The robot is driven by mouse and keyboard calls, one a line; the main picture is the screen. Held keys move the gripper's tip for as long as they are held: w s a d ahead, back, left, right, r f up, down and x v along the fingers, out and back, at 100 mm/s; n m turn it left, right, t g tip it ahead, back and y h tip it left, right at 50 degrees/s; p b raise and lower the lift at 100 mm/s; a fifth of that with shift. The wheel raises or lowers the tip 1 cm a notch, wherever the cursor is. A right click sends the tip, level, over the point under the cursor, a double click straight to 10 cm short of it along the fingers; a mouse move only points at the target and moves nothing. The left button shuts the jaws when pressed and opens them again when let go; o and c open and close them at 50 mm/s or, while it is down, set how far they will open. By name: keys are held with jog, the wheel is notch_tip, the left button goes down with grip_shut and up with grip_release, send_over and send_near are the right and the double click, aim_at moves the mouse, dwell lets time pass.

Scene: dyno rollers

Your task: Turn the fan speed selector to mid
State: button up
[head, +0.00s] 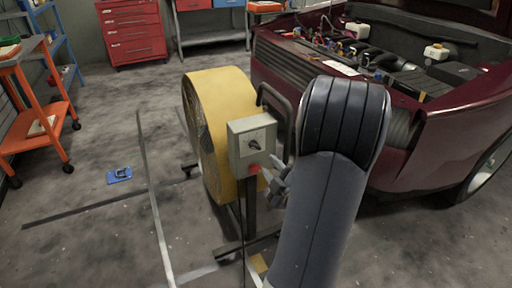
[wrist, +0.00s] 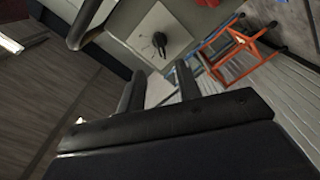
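The fan speed selector is a small black knob (head: 255,145) on a light plate on the front of a grey control box (head: 240,161). The box is mounted on the side of a yellow drum fan (head: 215,92). In the wrist view the knob (wrist: 160,41) shows near the top centre, beyond the fingertips; its marks are too small to read. My gripper (head: 276,172) is just right of and below the box in the head view, partly behind my arm. In the wrist view my gripper (wrist: 158,82) has its two fingers apart with nothing between them.
A red button (head: 254,168) sits on the box's lower edge. A dark tube handle (head: 284,104) curves beside the box. A dark red car (head: 425,150) with its bonnet open stands at right. An orange cart (head: 40,118) is at left. The floor left of the fan is mostly clear.

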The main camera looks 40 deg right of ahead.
aim_at(256, 148)
jog(key=x, duration=0.9)
jog(key=shift+w, duration=0.4)
jog(key=shift+c, duration=0.5)
jog(key=c, duration=0.6)
